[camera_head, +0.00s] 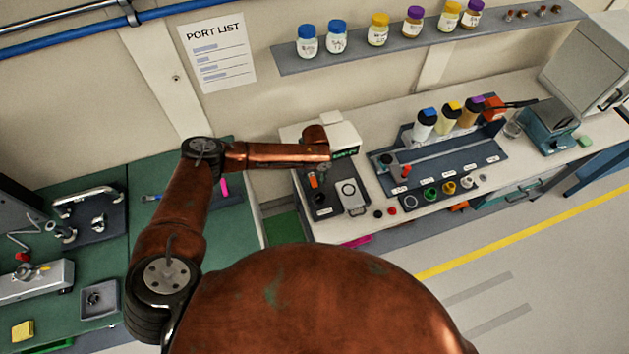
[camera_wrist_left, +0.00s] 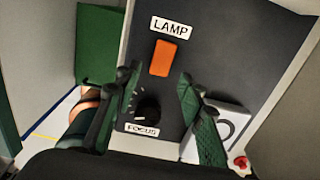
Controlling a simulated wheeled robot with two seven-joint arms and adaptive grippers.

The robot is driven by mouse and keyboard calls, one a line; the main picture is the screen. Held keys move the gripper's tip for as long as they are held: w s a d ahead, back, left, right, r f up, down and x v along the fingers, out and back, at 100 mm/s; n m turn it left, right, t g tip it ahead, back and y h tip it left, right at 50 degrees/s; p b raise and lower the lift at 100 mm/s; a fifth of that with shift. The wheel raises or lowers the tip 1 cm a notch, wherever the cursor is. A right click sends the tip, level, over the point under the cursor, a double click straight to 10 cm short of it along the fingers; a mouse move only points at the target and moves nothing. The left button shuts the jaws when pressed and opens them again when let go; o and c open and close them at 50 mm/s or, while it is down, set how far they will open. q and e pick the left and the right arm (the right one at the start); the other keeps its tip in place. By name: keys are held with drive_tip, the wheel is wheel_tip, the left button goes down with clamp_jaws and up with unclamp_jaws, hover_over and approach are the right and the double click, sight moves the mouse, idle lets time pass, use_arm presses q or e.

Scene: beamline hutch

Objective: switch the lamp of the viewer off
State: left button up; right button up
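The viewer is a white box (camera_head: 343,133) with a dark base panel (camera_head: 328,211) on the bench. In the left wrist view, the orange lamp switch (camera_wrist_left: 163,58) sits on the dark panel below the LAMP label. A black focus knob (camera_wrist_left: 148,113) sits below it. The switch also shows in the head view (camera_head: 313,181). My left gripper (camera_wrist_left: 156,80) is open and empty above the panel. Its green fingers lie either side of the space between switch and knob. I cannot tell whether the fingertips touch the panel. My right gripper is out of view.
A white plate with a ring (camera_head: 351,196) stands right of the focus knob. A dark tray (camera_head: 440,158) with capped bottles lies to the right. A shelf (camera_head: 430,41) with several jars hangs above. A green table (camera_head: 232,228) stands left, across a gap.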

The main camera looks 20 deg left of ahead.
use_arm(q)
drive_tip(key=shift+f, duration=1)
drive_tip(key=shift+c, duration=0.2)
clamp_jaws()
